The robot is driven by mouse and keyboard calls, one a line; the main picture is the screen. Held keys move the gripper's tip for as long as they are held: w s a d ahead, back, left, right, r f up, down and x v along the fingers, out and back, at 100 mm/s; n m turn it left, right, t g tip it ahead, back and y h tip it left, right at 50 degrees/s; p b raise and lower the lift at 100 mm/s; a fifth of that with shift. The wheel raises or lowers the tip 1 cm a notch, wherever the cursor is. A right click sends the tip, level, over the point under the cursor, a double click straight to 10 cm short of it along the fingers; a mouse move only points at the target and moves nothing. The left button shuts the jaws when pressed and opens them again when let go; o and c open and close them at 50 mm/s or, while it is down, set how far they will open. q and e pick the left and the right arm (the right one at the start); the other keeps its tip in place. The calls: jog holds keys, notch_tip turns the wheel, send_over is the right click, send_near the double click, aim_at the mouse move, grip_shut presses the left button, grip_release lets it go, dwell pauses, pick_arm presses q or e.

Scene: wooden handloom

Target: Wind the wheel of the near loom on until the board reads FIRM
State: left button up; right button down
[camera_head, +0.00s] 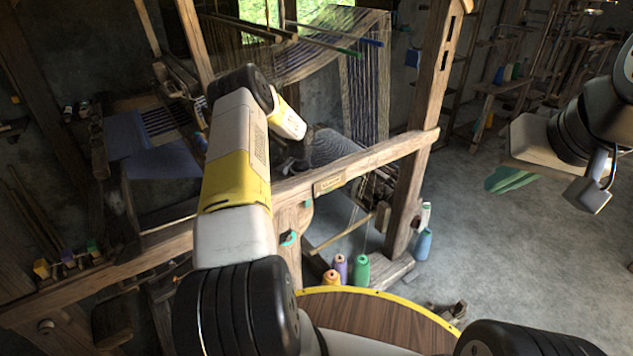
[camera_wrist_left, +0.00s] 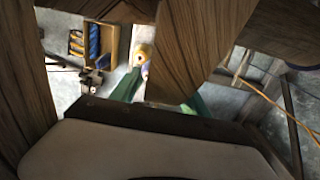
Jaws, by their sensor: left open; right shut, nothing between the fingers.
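A small pale board (camera_head: 330,184) is fixed to the front beam of the near loom (camera_head: 365,158); its lettering is too small to read. I cannot make out the wheel for certain; a wooden part with teal marks (camera_head: 289,238) shows under the beam. My left arm reaches forward over the beam, and its fingers are hidden in the head view. In the left wrist view my left gripper (camera_wrist_left: 160,92) shows its green fingers apart, with a broad wooden piece (camera_wrist_left: 190,45) in front of them.
Several thread cones, one of them green (camera_head: 362,270), stand below the beam. A blue cone (camera_head: 423,244) stands by the loom's right post (camera_head: 425,120). The grey floor (camera_head: 500,240) at right is largely clear. A shelf bench (camera_head: 510,88) stands at the back right.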

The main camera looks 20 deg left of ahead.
pick_arm(q)
jog(key=shift+f, duration=0.1)
grip_shut()
dwell(1.4)
